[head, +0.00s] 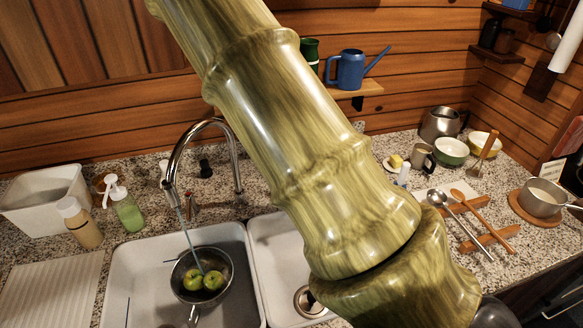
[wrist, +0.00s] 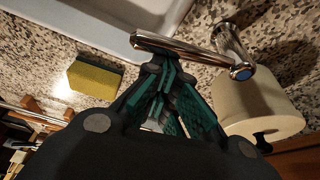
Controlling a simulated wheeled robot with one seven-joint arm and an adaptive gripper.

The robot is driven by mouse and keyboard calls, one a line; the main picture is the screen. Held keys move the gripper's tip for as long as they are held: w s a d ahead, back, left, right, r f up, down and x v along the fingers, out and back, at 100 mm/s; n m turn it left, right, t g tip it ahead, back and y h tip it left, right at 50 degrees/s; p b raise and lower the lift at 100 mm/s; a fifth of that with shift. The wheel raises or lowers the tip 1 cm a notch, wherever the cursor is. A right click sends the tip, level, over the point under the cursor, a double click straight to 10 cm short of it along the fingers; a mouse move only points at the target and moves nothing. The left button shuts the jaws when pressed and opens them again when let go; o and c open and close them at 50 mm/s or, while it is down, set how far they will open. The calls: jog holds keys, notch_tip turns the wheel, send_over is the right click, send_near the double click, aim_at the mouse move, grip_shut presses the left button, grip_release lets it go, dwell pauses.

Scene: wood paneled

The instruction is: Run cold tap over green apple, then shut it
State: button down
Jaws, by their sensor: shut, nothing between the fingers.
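Two green apples, one on the left (head: 193,280) and one on the right (head: 213,281), sit in a dark round strainer (head: 226,262) in the left sink basin. Water (head: 190,238) runs from the curved chrome faucet (head: 176,160) down to the apples. In the wrist view, a chrome tap lever (wrist: 175,47) with a blue-marked end (wrist: 242,72) lies just beyond my fingertips. My gripper (wrist: 155,64) is shut and empty, its teal-padded fingers close against the lever's bar; I cannot tell whether they touch. My arm hides the gripper and this tap in the head view.
A yellow-green sponge (wrist: 95,78) lies on the speckled counter, left of my fingers. A cream cylinder (wrist: 262,108) stands close on the right. Soap bottles (head: 126,212) and a white bin (head: 50,198) stand left of the sink. The right basin (head: 275,240) is partly hidden.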

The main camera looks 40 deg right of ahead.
jog(key=shift+a, duration=0.7)
jog(key=shift+w, duration=0.1)
jog(key=shift+f, duration=0.1)
jog(key=s+d, duration=0.2)
jog(key=d, duration=0.2)
jog(key=b+v, duration=0.3)
jog(key=v, duration=0.6)
jog(key=shift+w+a, duration=0.3)
jog(key=shift+w, duration=0.1)
